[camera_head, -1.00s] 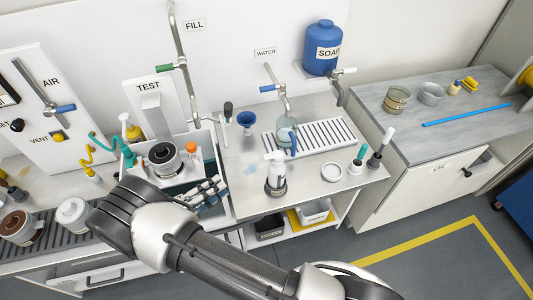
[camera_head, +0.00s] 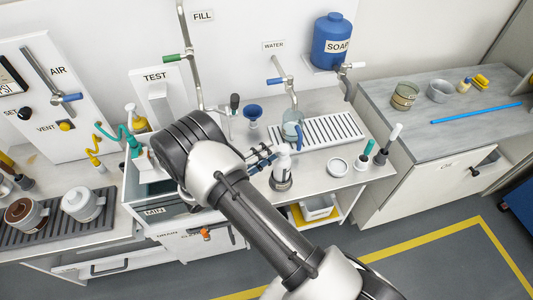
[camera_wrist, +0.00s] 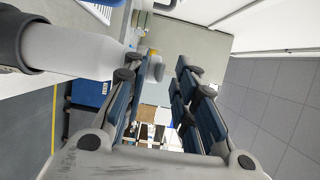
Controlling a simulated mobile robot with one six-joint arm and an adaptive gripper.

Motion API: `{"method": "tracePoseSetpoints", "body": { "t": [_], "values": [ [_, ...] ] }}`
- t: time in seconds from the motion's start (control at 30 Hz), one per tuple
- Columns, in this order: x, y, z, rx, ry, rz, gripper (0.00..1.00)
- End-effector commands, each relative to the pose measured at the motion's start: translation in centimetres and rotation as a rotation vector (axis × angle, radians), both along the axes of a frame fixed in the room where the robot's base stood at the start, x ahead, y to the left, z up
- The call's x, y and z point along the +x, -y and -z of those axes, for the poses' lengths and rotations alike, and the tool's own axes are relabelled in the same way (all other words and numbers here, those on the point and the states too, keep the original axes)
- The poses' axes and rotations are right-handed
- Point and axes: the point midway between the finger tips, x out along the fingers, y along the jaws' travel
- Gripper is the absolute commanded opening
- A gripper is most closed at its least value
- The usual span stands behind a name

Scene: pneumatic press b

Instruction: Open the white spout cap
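A small bottle with a white top (camera_head: 283,158) stands upright on the counter right of the sink, its base dark grey. I take its white top to be the spout cap. My gripper (camera_head: 262,157) is just left of the top, pointing right; whether it touches cannot be told. In the wrist view my gripper (camera_wrist: 163,95) is open, with a clear gap between the fingers. A large white tapering body with a dark band (camera_wrist: 70,50), probably this bottle, lies left of the fingers, partly behind one. A small whitish shape shows in the gap, unclear.
A clear flask (camera_head: 292,122) and a drain rack (camera_head: 335,130) stand behind the bottle. A round white lid (camera_head: 337,166) and upright brushes (camera_head: 388,142) are to its right. The sink (camera_head: 155,205) is partly hidden by my arm. A blue funnel (camera_head: 253,111) is behind.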

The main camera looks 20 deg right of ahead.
Motion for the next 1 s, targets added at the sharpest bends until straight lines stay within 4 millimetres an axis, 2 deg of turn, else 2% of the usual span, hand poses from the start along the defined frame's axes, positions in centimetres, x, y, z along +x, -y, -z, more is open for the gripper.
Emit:
{"method": "tracePoseSetpoints", "body": {
  "t": [0.27,0.67,1.0],
  "values": [
    [0.09,0.18,-0.02,0.000,0.000,-0.001,0.26],
    [0.07,0.16,-0.02,0.000,0.000,0.000,0.01],
    [0.07,0.16,-0.03,0.000,0.000,0.000,0.00]
  ]
}}
